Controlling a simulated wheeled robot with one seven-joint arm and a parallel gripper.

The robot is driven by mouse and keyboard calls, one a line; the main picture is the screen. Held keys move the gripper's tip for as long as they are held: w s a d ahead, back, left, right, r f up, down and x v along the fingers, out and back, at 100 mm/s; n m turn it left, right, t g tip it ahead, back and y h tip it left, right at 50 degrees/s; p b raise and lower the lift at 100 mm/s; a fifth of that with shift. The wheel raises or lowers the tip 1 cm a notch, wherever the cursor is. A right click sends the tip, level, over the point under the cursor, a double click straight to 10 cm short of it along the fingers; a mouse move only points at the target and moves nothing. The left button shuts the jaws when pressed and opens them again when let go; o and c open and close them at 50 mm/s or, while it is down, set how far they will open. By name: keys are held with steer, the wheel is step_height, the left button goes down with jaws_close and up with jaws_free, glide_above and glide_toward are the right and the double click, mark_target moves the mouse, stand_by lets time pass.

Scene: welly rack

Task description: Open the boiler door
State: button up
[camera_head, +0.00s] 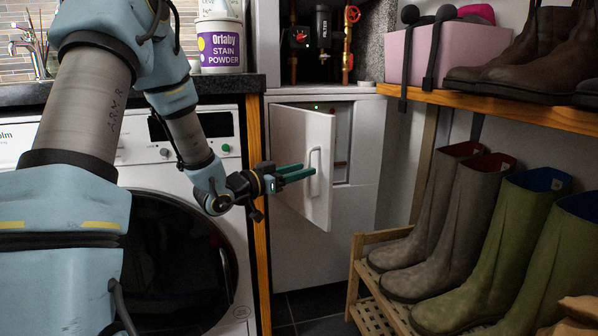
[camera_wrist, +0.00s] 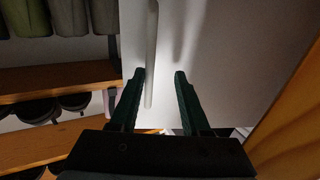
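The boiler door (camera_head: 297,150) is a white panel on the white boiler cabinet. It stands ajar, swung out, with the cabinet's opening showing beyond its right edge. Its upright white bar handle (camera_head: 311,175) is near that right edge. My gripper (camera_head: 308,170) is at the door's front with its green fingertips close to the handle. In the wrist view, my gripper's fingers (camera_wrist: 159,74) are apart, and the handle (camera_wrist: 151,55) shows between them, nearer the left finger. I cannot tell whether a finger touches the handle.
A washing machine (camera_head: 163,153) stands left of the cabinet, past an orange wooden post (camera_head: 256,190). On the right, a low wooden rack (camera_head: 380,310) holds several wellies, below a shelf (camera_head: 500,105) with boots. Some floor (camera_head: 315,305) is clear below the door.

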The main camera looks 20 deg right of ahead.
steer(key=p+v, duration=0.1)
steer(key=v, duration=0.9)
steer(key=shift+s+a+p, duration=0.15)
steer(key=shift+a+p, duration=0.15)
steer(key=shift+a, duration=0.1)
